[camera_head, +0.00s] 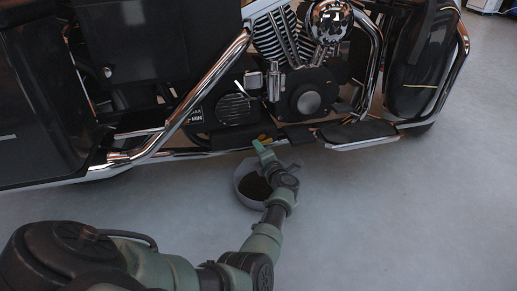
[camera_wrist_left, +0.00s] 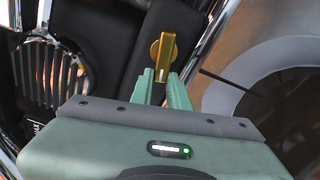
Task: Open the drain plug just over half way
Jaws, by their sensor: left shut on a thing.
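The drain plug is a yellow, brass-coloured piece with a flat grip and a rounded head (camera_wrist_left: 163,50), seen in the left wrist view. In the head view a small yellow bit of it (camera_head: 264,138) shows under the motorcycle's (camera_head: 300,95) lower edge. My left gripper (camera_head: 262,150) reaches in from below, under the engine. In the left wrist view its two green fingers (camera_wrist_left: 164,80) are shut on the plug's grip. How far the plug is turned I cannot tell. My right gripper is not in view.
A round grey drain pan (camera_head: 242,188) with dark contents stands on the floor below the gripper, partly hidden by my arm. Chrome bars (camera_head: 190,95) and a footboard (camera_head: 358,133) run close around the plug. The grey floor at the right is clear.

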